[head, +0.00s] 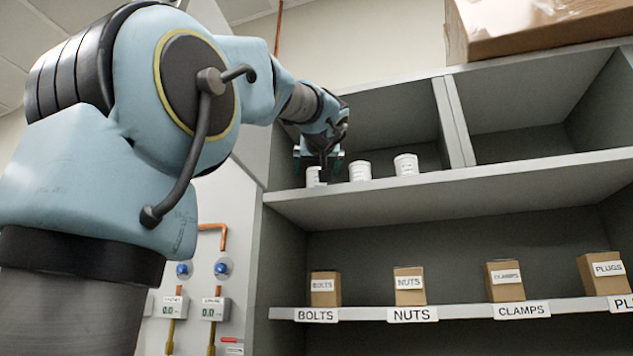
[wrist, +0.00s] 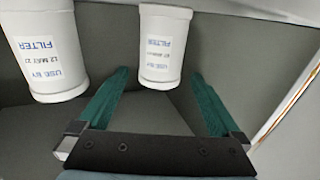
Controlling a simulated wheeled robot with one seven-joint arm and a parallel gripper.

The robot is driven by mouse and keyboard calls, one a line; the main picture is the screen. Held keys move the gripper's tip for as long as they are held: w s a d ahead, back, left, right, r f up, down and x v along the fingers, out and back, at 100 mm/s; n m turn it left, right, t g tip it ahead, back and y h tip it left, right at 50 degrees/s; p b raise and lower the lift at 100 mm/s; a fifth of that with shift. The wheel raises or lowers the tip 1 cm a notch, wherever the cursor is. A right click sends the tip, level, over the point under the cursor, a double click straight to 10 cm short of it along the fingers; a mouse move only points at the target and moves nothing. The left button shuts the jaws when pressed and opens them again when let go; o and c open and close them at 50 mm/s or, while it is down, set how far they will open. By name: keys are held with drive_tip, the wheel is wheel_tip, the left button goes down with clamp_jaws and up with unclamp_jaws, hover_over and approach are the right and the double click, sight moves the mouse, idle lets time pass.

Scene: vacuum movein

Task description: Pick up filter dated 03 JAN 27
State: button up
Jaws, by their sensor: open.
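Three white cylindrical filters stand on the upper shelf in the head view: a left one (head: 313,177), a middle one (head: 360,171) and a right one (head: 406,164). My gripper (head: 322,166) is at the left one and partly hides it. In the wrist view my gripper (wrist: 160,74) is open, its green fingers either side of a filter (wrist: 165,45) near their tips, with no clear grip.
The upper shelf (head: 450,183) has a divider (head: 455,120) right of the filters. In the wrist view a side wall (wrist: 290,100) stands close on the right. Small cartons, including a bolts box (head: 325,289), stand on the lower shelf. A large box (head: 540,25) sits on top.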

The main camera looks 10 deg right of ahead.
drive_tip(key=w, duration=0.3)
drive_tip(key=shift+d+r+p, duration=0.1)
drive_tip(key=shift+d+p, duration=0.05)
drive_tip(key=shift+p, duration=0.25)
drive_tip(key=c, duration=1.5)
drive_tip(key=shift+c, duration=0.3)
drive_tip(key=shift+r, duration=0.15)
